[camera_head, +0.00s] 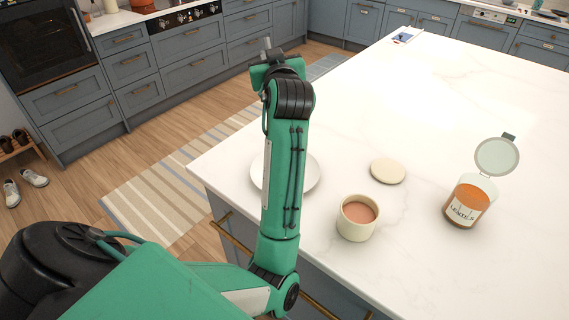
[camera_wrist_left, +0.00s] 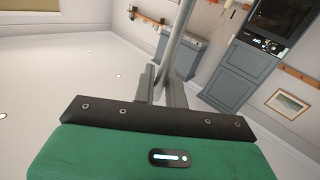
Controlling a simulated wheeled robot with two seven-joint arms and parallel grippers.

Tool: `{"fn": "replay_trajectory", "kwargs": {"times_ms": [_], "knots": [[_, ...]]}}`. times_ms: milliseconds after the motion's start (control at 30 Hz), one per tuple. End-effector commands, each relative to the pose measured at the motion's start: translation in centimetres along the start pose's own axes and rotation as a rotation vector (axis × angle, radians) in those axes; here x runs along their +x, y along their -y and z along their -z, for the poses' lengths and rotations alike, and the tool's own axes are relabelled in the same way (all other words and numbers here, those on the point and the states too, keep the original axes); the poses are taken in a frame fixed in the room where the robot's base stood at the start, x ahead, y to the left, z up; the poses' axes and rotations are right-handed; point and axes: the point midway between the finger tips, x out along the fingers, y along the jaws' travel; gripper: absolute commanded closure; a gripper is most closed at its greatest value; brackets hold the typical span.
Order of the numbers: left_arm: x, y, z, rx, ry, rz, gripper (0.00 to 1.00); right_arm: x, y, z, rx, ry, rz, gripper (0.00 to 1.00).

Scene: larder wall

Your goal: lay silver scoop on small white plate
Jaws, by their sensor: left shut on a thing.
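The small white plate (camera_head: 312,174) lies on the counter near its left edge. My left forearm hides its middle, so I see only its sides. My left gripper (camera_wrist_left: 163,88) is shut on the silver scoop (camera_wrist_left: 181,36), whose grey shaft runs up between the fingers in the left wrist view. The scoop's far end runs out of that view. In the head view the left gripper (camera_head: 267,58) is raised beyond the plate, mostly hidden by my own wrist, and the scoop cannot be told clearly there. My right gripper is not in view.
On the white counter (camera_head: 450,90) stand an open cream canister (camera_head: 355,228) with pinkish contents, a round pale lid (camera_head: 388,171) and a labelled lentil jar (camera_head: 467,205) with its lid up. A small card-like thing (camera_head: 403,37) lies far back. The counter's middle is clear.

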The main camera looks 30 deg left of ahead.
Motion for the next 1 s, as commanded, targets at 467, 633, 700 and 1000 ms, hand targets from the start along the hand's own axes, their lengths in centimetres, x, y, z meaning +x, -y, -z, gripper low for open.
{"fn": "replay_trajectory", "kwargs": {"times_ms": [467,633,700,1000], "knots": [[0.0,1.2,-10.8,0.009,0.007,0.002,1.00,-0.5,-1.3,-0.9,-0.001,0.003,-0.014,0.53],[0.0,1.5,-14.1,0.007,0.004,0.002,1.00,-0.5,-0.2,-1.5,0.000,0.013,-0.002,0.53],[0.1,1.5,-14.9,0.004,0.003,0.002,1.00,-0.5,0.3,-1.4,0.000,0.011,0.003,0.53],[0.1,1.9,-18.4,0.005,0.004,0.002,1.00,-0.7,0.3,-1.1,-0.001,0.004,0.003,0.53]]}}
